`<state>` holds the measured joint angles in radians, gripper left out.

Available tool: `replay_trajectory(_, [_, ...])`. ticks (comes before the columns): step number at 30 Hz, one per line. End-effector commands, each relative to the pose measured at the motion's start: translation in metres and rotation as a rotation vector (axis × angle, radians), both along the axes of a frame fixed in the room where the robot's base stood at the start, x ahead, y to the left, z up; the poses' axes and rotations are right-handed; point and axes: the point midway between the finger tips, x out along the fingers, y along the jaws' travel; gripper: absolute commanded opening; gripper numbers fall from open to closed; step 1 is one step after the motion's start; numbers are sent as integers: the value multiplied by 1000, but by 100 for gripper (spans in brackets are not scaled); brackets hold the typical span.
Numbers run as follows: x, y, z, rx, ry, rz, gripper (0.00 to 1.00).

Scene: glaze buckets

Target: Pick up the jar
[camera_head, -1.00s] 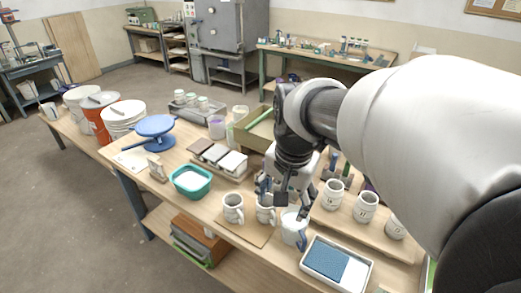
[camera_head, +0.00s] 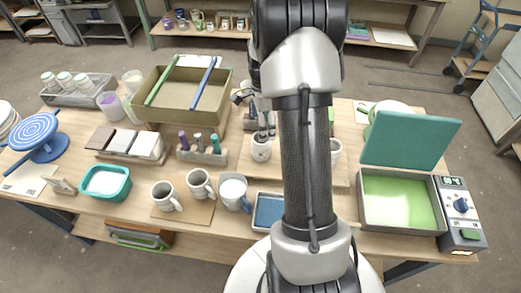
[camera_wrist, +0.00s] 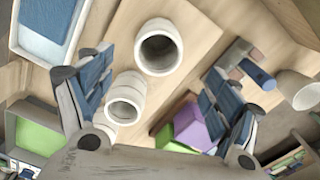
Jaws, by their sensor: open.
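Several similar whitish cylindrical jars stand on a wooden board; which one the task means I cannot tell. In the head view, one jar (camera_head: 261,150) is just below my gripper (camera_head: 262,128), and another jar (camera_head: 335,150) shows partly behind my arm. In the wrist view, my gripper (camera_wrist: 155,75) is open, with its two blue-padded fingers wide apart and nothing held. Between them show the open mouths of a nearer jar (camera_wrist: 125,100), close to the left finger, and a second jar (camera_wrist: 161,48) farther up. Whether any finger touches a jar I cannot tell.
A rack with small bottles (camera_head: 202,155) stands left of the board. A tan box (camera_head: 180,102) with sticks across it is behind. Mugs (camera_head: 200,186) and a blue-filled tray (camera_head: 268,212) are in front. A device with a green lid (camera_head: 411,138) is at right.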

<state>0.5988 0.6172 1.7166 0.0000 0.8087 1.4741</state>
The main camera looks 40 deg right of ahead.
Motion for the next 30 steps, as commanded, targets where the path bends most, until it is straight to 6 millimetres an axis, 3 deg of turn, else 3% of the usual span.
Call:
replay_trajectory(1, [-1,1,-14,2,4,1,83])
replay_trajectory(4, [0,1,-31,1,2,1,83])
replay_trajectory(14, [0,2,-52,0,0,2,83])
replay_trajectory(22, [-1,7,-92,0,1,2,83])
replay_trajectory(30, [-1,6,-97,0,-1,2,83])
